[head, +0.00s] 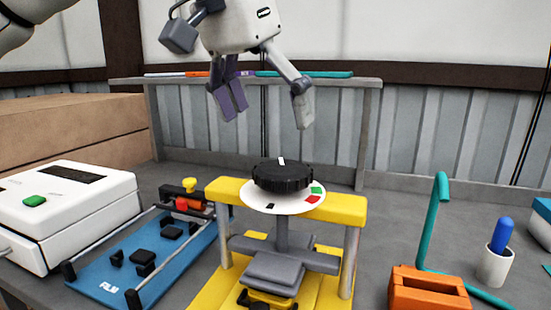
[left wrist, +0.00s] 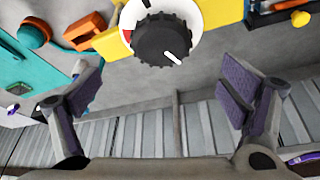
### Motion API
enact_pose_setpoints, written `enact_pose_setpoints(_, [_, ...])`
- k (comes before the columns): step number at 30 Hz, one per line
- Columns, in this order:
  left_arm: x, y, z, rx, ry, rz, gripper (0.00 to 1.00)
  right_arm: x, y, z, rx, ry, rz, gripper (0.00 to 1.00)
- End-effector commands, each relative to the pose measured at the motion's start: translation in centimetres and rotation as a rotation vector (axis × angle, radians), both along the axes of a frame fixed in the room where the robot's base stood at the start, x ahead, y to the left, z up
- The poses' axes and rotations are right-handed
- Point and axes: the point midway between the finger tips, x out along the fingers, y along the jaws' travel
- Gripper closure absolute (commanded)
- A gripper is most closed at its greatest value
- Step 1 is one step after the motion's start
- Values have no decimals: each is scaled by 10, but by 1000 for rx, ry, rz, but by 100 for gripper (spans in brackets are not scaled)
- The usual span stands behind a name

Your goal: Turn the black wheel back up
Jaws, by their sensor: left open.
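The black wheel (head: 283,180) is ribbed round its side and lies flat on a white dial plate (head: 258,199) on the yellow press frame (head: 345,208). A white line on its top points toward the back in the head view. Green and red patches show on the plate at the front right, and a black mark at the front. My left gripper (head: 265,108) is open and empty above and behind the wheel, not touching it. In the left wrist view the wheel (left wrist: 160,36) lies beyond the spread fingers (left wrist: 160,95). My right gripper is not in view.
A white box with a green button (head: 75,210) and a blue-based fixture (head: 130,280) stand at the left. An orange block (head: 425,290), a teal bent rod (head: 433,215) and a white cup with a blue item (head: 495,262) stand at the right. A grey rail (head: 330,84) runs behind.

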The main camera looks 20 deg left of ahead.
Motion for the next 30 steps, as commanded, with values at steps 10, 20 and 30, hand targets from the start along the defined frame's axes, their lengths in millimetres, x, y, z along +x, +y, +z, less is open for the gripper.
enact_pose_setpoints(10, [27,-12,-72,1,3,2,9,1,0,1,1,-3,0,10])
enact_pose_setpoints(20, [31,-14,-82,1,0,3,9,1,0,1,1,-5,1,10])
enact_pose_setpoints(30, [31,-14,-82,1,0,3,57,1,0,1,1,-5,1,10])
